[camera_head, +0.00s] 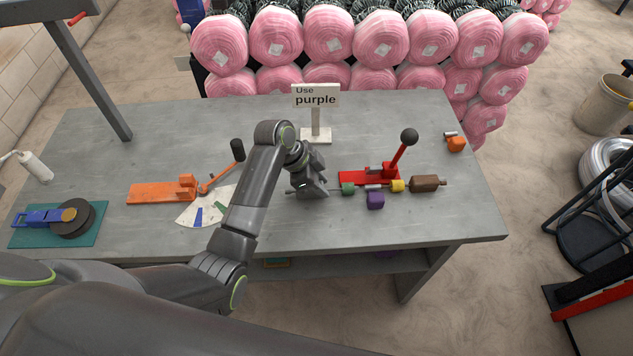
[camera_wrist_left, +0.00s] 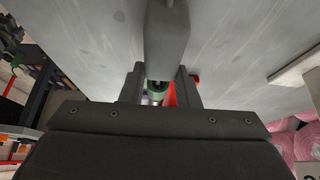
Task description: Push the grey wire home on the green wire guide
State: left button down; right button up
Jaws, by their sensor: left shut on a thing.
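The green wire guide (camera_head: 348,188) sits at the left front of a red lever fixture on the grey bench; part of it shows in the left wrist view (camera_wrist_left: 158,88). My left gripper (camera_head: 317,190) is low over the bench, just left of the green guide, and shut on the grey wire. The wire's thin end (camera_head: 290,192) sticks out left of the gripper. In the left wrist view a thick grey body (camera_wrist_left: 167,40) lies between the fingers, in line with the guide. How far the wire sits in the guide is hidden. My right gripper is not in view.
The red lever fixture (camera_head: 352,178) has an upright black-knobbed lever (camera_head: 409,136). A yellow guide (camera_head: 397,186), purple block (camera_head: 375,201) and brown handle (camera_head: 427,184) are right of the green guide. A sign (camera_head: 316,96) reading "Use purple" stands behind. An orange tool (camera_head: 160,192) lies left.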

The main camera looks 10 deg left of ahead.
pick_arm(q)
jog(key=shift+w+d, duration=0.25)
jog(key=shift+d, duration=0.4)
jog(key=shift+d, duration=0.35)
jog(key=shift+w+d, duration=0.1)
jog(key=shift+d, duration=0.05)
jog(key=c, duration=1)
grip_release()
jog(key=shift+r, duration=0.1)
jog(key=p+v, duration=0.1)
jog(key=v, duration=1.6)
jog(key=shift+r, duration=0.1)
